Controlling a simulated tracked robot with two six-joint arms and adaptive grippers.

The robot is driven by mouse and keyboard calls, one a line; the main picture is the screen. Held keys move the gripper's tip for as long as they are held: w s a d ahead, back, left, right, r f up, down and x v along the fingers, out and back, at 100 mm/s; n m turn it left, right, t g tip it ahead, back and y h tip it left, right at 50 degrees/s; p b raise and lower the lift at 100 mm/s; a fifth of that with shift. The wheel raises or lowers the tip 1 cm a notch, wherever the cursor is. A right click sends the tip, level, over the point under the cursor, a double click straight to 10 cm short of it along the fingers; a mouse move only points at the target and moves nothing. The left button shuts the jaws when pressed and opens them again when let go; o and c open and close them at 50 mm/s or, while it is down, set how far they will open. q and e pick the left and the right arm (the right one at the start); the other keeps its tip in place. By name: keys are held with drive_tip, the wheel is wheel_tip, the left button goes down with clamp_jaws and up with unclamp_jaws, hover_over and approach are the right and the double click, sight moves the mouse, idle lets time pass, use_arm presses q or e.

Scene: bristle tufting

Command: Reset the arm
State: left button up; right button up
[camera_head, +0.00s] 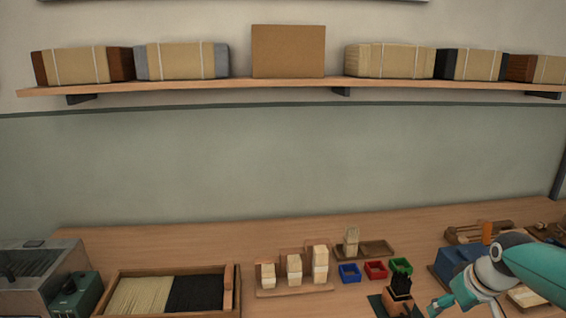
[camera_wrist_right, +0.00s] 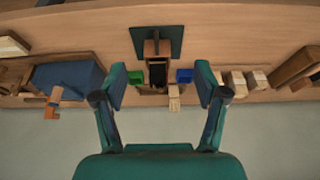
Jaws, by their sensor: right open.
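My right gripper (camera_head: 440,304) is in the lower right of the head view, at the end of a teal and white arm. In the right wrist view the right gripper (camera_wrist_right: 161,88) has its two teal fingers spread wide with nothing between them. A wooden block with a dark top (camera_head: 399,287) stands on a dark green mat (camera_head: 376,302), left of the gripper and apart from it. The block (camera_wrist_right: 151,47) and mat (camera_wrist_right: 172,34) also show beyond the fingers in the wrist view. My left gripper is not in view.
Blue (camera_head: 349,273), red (camera_head: 375,269) and green (camera_head: 401,265) bins stand behind the block. Left are wooden blocks on a tray (camera_head: 295,292) and a box of pale and black bristles (camera_head: 234,305). A blue block (camera_head: 452,262) stands near my arm. A shelf (camera_head: 200,86) crosses the wall.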

drive_tip(key=s+a+f+n+g+y, duration=0.1)
drive_tip(key=s+a+f+g, duration=0.25)
drive_tip(key=a+f, duration=0.6)
drive_tip(key=s+a+f+g+y, duration=0.15)
drive_tip(key=s+a+f, duration=0.35)
drive_tip(key=f, duration=0.9)
drive_tip(key=s+a+f+m, duration=0.2)
drive_tip(key=s+a+f, duration=0.3)
drive_tip(key=s, duration=0.2)
drive_tip(key=s+a+f+m+t+y, duration=0.1)
drive_tip(key=s+a+f+m, duration=0.1)
drive_tip(key=s+a+f, duration=0.4)
drive_tip(key=shift+s, duration=1.1)
